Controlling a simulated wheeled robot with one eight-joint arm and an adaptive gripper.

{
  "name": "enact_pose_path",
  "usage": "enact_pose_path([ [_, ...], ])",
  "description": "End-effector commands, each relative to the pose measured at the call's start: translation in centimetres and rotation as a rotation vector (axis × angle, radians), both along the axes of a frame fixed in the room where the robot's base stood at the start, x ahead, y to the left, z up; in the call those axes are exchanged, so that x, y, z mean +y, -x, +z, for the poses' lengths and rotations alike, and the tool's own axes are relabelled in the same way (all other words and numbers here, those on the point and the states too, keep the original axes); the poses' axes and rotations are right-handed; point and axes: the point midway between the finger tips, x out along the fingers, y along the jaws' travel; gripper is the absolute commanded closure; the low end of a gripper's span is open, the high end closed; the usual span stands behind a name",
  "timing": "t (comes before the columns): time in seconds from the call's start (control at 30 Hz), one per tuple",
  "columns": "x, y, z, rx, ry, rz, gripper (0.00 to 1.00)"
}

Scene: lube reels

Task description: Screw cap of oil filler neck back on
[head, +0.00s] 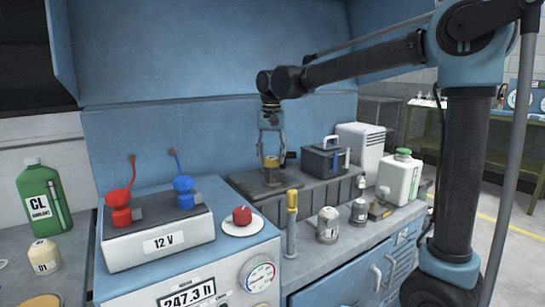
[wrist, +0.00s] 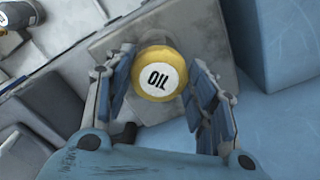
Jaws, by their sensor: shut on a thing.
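The yellow cap marked OIL (wrist: 160,73) sits between the two fingers of my gripper (wrist: 162,88) in the wrist view, its label facing the camera. In the head view the cap (head: 271,162) shows small and yellow at the fingertips. My gripper (head: 271,150) points straight down and is shut on the cap, above a flat plate (head: 255,186) on the grey engine block (head: 315,190). The filler neck is hidden under the cap, so I cannot tell how the cap sits on it.
A 12 V battery (head: 158,240) with red and blue clamps stands left. A red object on a white plate (head: 243,228), a yellow-topped cylinder (head: 292,225) and small cans (head: 328,226) stand in front. A dark box (head: 323,160) and a white jug (head: 400,178) stand right.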

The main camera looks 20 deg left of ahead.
Motion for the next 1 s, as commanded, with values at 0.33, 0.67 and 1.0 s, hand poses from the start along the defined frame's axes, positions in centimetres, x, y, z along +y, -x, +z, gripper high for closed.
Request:
enact_pose_path([
  [0.33, 0.06, -0.17, -0.01, -0.003, 0.002, -0.310, 0.76],
  [0.67, 0.10, -0.16, -0.03, -0.004, 0.002, -0.439, 0.76],
  [1.0, 0.14, -0.18, -0.05, -0.003, 0.002, -0.533, 0.76],
])
